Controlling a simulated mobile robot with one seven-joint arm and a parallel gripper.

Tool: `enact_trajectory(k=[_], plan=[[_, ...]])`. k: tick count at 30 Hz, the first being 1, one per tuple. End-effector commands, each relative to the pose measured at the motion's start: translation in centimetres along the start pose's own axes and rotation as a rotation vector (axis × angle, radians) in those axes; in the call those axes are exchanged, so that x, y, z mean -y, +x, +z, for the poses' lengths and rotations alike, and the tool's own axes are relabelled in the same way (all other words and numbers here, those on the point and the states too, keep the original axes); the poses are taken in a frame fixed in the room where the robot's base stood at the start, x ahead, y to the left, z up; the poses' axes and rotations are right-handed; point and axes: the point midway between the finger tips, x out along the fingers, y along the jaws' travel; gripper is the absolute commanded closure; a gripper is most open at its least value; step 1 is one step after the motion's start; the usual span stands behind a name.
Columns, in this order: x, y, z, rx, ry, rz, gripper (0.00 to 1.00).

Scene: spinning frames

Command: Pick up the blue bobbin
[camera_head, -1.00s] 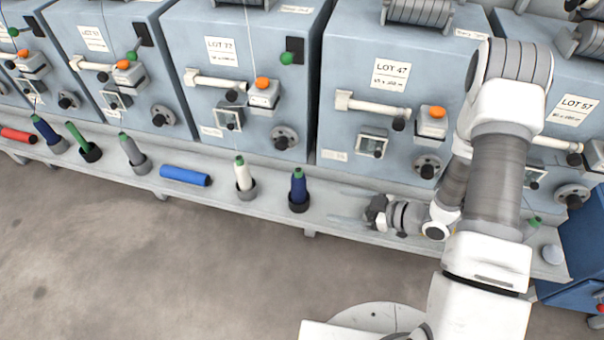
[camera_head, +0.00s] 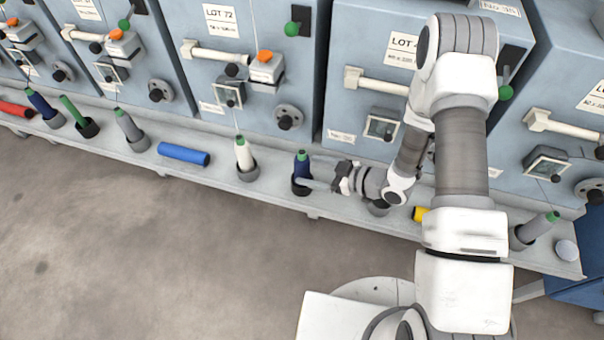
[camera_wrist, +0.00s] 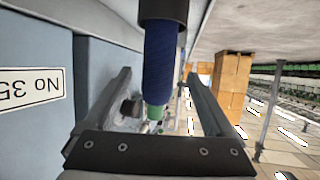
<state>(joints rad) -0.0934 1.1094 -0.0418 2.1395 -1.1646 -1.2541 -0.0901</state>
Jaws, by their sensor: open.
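A dark blue bobbin (camera_head: 301,170) with a green tip stands upright in a dark cup on the long grey shelf. My gripper (camera_head: 314,185) is beside it on the right, with a finger reaching across its lower part. In the wrist view the blue bobbin (camera_wrist: 160,65) appears upside down between the two spread fingers of my gripper (camera_wrist: 157,76). I see gaps on both sides, so the fingers are open around it and not gripping. Another dark blue bobbin (camera_head: 42,104) stands far left, and a brighter blue cylinder (camera_head: 183,154) lies on the shelf.
A white bobbin (camera_head: 244,156) stands left of the blue one. Grey (camera_head: 130,127) and green (camera_head: 73,111) bobbins stand farther left. A yellow piece (camera_head: 420,214) lies right of my wrist. Blue-grey machine boxes (camera_head: 245,60) rise behind; open floor (camera_head: 150,260) lies in front.

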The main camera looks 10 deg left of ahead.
Motion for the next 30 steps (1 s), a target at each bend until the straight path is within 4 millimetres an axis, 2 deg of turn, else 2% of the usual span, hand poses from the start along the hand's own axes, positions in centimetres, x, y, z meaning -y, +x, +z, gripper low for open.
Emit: enact_trajectory(k=[1,8,17,26,30], plan=[[0.1,0.7,0.1,0.0,-0.001,-0.002,0.11],[0.0,2.2,0.1,0.0,-0.002,-0.002,0.11],[-0.1,6.2,0.1,0.0,-0.001,-0.001,0.11],[-0.2,6.6,-0.1,0.0,-0.001,0.001,0.11],[-0.2,6.6,-0.1,0.0,-0.001,0.001,0.37]])
